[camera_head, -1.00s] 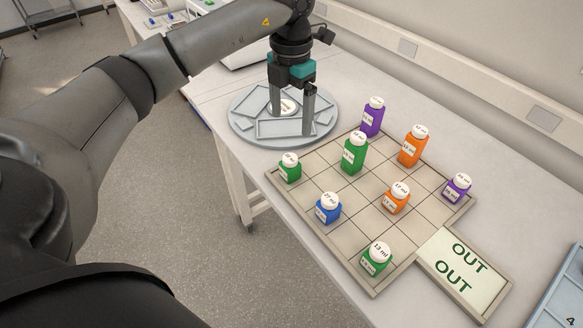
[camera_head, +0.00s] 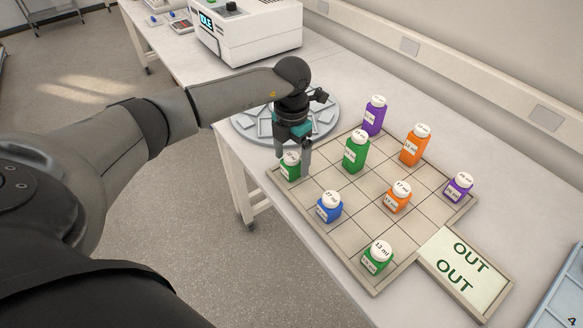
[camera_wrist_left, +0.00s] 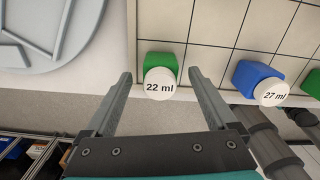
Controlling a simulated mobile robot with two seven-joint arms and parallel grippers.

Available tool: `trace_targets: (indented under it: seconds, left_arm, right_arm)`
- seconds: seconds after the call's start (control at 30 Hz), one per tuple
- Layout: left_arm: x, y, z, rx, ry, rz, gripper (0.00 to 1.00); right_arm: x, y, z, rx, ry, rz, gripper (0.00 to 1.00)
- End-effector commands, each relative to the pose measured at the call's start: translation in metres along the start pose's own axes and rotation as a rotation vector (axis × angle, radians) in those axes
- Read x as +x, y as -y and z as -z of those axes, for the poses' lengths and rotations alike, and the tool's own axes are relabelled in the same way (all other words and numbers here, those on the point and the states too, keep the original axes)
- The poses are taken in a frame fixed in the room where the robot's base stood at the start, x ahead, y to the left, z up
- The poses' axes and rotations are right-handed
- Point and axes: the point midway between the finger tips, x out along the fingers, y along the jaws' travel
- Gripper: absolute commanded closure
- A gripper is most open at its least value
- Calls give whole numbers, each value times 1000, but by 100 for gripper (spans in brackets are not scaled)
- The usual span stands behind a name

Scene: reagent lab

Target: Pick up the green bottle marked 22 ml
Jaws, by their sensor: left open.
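The green bottle marked 22 ml (camera_wrist_left: 160,82) has a white cap and shows in the left wrist view between my open fingers, a little beyond the tips. In the head view the same short green bottle (camera_head: 290,170) stands upright at the left corner of the gridded tray (camera_head: 337,241), partly covered by a finger. My left gripper (camera_head: 294,154) is open, pointing down and close above this bottle. It also shows in the left wrist view (camera_wrist_left: 158,84). I cannot tell whether a finger touches the bottle. My right gripper is not in view.
A blue 27 ml bottle (camera_head: 329,208) and a taller green bottle (camera_head: 356,153) stand nearby on the tray. Orange bottles (camera_head: 414,146), purple bottles (camera_head: 374,117) and a green 13 ml bottle (camera_head: 377,258) stand further off. A grey round plate (camera_head: 242,125) lies behind the gripper. The OUT panel (camera_head: 468,271) is at right.

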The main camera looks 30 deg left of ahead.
Motion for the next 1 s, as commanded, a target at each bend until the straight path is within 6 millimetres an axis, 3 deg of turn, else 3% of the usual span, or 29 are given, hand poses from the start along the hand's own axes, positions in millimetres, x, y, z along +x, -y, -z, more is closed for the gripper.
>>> trace_targets:
  seconds: [0.2, 1.0]
  left_arm:
    - [0, 0, 0, 0, 1, 0, 10]
    - [0, 0, 0, 0, 1, 1, 100]
  right_arm:
    - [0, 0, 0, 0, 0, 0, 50]
    - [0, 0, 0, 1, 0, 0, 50]
